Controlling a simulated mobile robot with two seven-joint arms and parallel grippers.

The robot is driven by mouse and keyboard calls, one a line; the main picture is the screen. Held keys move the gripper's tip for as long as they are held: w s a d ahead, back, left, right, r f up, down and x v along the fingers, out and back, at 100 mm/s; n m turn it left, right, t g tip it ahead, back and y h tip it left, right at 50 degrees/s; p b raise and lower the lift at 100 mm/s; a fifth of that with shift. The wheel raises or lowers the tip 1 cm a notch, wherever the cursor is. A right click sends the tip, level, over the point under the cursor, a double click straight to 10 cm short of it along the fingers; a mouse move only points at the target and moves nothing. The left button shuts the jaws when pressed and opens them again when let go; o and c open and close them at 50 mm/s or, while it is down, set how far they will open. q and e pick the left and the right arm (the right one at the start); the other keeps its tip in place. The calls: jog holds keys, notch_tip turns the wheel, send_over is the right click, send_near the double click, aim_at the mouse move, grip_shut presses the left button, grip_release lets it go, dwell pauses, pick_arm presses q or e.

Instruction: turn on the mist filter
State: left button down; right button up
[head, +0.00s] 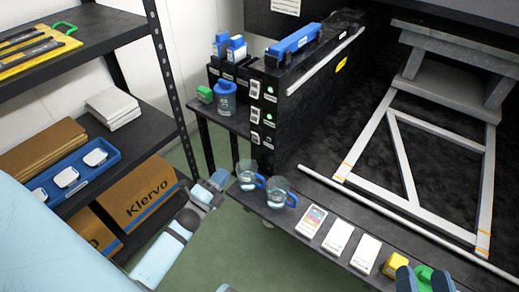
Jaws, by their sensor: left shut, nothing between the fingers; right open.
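The black machine cabinet (340,75) has a narrow front panel with several white labels (254,113) and small green lights or buttons (270,91). The label text is too small to read, so I cannot tell which control belongs to the mist filter. My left gripper (219,179) is shut and empty. It is low in front of the shelf, left of the bench and below the panel. My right gripper is not in view.
Two clear cups (278,193) with blue handles stand at the bench's near left corner. White cards (336,238) and a yellow block (394,264) lie along its front.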

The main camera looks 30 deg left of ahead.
aim_at(253, 134)
pick_arm(q)
jog(key=shift+w, duration=0.1)
jog(key=b+x, duration=0.2)
jog(key=x, duration=1)
jog(key=shift+w+b, duration=0.25)
jog(key=shift+b, duration=0.1)
jog(key=shift+w+d+r, duration=0.1)
jog(key=shift+w+r, duration=0.1)
jog(key=shift+w, duration=0.4)
pick_arm(e)
jog(key=shift+s+a+r+t+y, duration=0.15)
jog(key=shift+a+r+t+y, duration=0.25)
jog(key=shift+a+r+y, duration=0.4)
jog(key=shift+d+r, duration=0.1)
jog(key=shift+d, duration=0.15)
pick_arm(q)
jog(key=shift+r, duration=0.1)
pick_arm(e)
jog(key=shift+r, duration=0.1)
